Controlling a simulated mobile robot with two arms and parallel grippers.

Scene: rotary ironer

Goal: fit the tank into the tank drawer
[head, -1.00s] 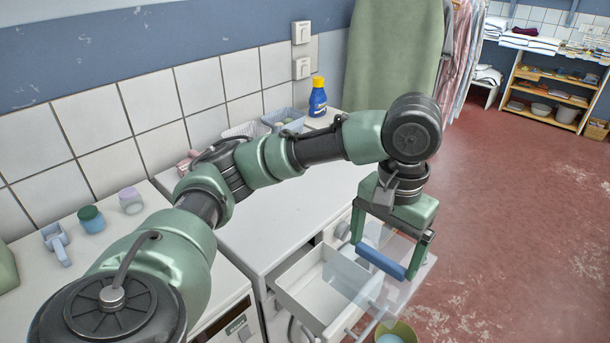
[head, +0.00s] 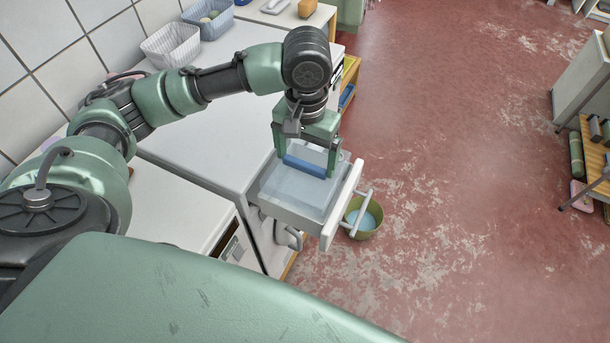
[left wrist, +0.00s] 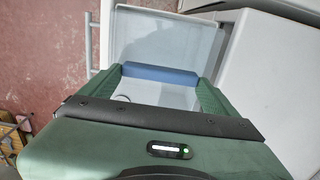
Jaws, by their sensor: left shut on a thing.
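The tank (head: 290,190) is a pale translucent box with a blue handle bar (head: 305,166). My left gripper (head: 308,168) is shut on this handle, one finger at each end. The pulled-out white tank drawer (head: 342,206) is around the tank, which lines up with its opening. I cannot tell whether the tank rests on the drawer floor. In the left wrist view the tank (left wrist: 165,42) lies beyond the blue handle (left wrist: 160,73), with the drawer's front (left wrist: 105,35) at the left. My right gripper is not in view.
The white machine top (head: 205,125) lies left of the drawer. A green bucket with bluish water (head: 362,222) stands on the floor beside the drawer front.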

